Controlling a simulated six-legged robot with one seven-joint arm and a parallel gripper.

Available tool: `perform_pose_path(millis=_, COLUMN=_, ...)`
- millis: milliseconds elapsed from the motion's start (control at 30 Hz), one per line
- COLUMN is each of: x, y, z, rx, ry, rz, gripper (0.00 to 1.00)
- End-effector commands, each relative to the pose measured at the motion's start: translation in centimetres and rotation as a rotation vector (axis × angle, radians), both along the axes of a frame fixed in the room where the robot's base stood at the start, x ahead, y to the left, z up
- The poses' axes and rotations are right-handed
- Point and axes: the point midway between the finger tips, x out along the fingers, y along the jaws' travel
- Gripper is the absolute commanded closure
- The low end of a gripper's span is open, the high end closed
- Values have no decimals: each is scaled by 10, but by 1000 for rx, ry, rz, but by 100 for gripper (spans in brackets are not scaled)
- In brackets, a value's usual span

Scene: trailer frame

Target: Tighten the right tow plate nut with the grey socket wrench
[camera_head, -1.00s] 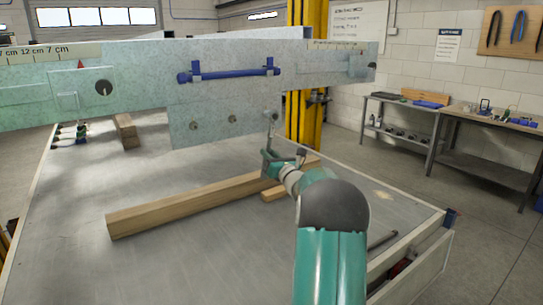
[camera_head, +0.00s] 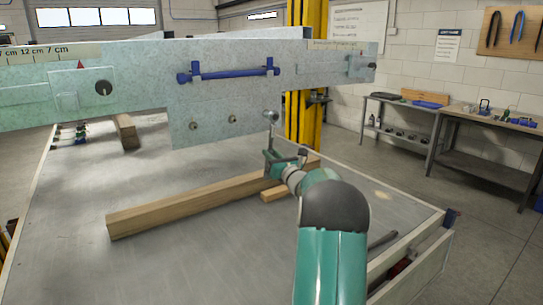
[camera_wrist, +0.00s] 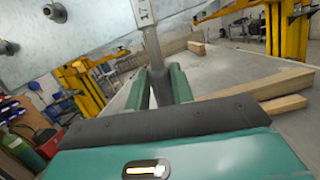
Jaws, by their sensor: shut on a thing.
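The grey socket wrench (camera_head: 271,132) stands roughly upright in my gripper (camera_head: 271,153), socket end up. Its shaft (camera_wrist: 152,44) rises from between the green fingers (camera_wrist: 160,87) in the wrist view. My gripper is shut on it. The right tow plate nut (camera_head: 232,118) sits low on the pale metal plate (camera_head: 210,98). The socket is to the right of this nut in the picture, apart from it. A second nut (camera_head: 194,125) sits to its left. The wrist view shows two nuts at its upper left, clear of the wrench; which is which is uncertain there.
A long wooden beam (camera_head: 180,203) lies on the grey table (camera_head: 200,265) below the plate. A shorter wooden piece (camera_head: 274,194) lies by it under my gripper. A blue handle (camera_head: 230,73) projects above the nuts. A yellow post (camera_head: 306,120) stands behind.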

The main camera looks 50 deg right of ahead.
Motion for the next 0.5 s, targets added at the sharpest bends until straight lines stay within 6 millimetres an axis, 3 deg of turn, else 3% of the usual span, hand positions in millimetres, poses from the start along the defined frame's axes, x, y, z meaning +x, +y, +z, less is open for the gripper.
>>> perform_pose_path(millis=500, x=-6, y=1, z=1, rx=-2, ry=-3, rz=0, gripper=100)
